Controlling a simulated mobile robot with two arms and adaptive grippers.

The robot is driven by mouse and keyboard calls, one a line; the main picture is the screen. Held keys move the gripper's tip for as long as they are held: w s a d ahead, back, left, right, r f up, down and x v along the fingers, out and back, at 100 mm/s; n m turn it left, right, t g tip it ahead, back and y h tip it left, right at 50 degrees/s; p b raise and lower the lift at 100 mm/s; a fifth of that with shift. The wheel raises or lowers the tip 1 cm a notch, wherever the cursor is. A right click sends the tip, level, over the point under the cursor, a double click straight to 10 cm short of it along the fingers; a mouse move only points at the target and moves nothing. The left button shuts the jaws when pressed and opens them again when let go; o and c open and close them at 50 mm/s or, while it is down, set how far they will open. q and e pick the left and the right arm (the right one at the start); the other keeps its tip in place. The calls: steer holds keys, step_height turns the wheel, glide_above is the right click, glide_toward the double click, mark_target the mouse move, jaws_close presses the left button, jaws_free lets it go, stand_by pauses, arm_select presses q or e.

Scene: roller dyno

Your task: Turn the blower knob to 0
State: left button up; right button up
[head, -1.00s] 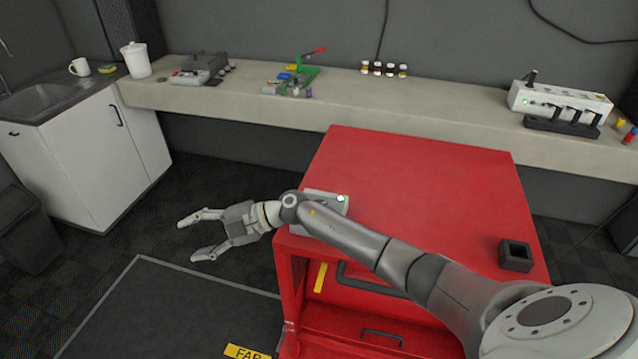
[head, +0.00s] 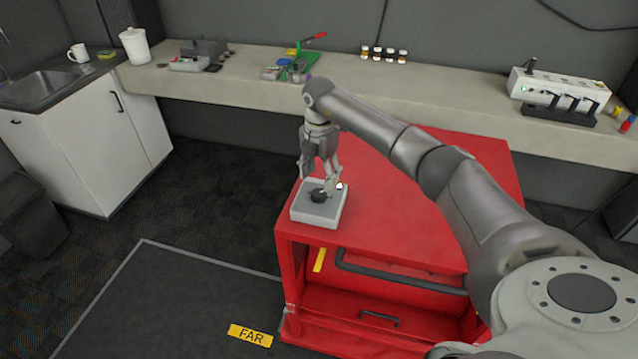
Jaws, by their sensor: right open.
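The blower control is a light grey box (head: 327,215) on the near left corner of the red cabinet's top. Its dark round knob (head: 318,196) sits on the upper face, and a small lit spot shows at the box's far right edge. My right gripper (head: 318,186) points down over the box, open, with its fingers on either side of the knob. I cannot tell whether the fingers touch the knob. The knob's pointer and any markings are too small to read. My left gripper is not in view.
The red cabinet (head: 420,235) has a dark handle on its front. A long bench (head: 400,95) behind it carries a white device (head: 555,92), several small bottles and a green tool. A sink cabinet (head: 90,150) stands at the left. Dark floor between is clear.

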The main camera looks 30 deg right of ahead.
mark_target(319, 192)
step_height(319, 192, down, 6)
steer(key=shift+a+p, duration=0.1)
steer(key=shift+p, duration=0.6)
steer(key=shift+c, duration=0.3)
steer(key=c, duration=0.9)
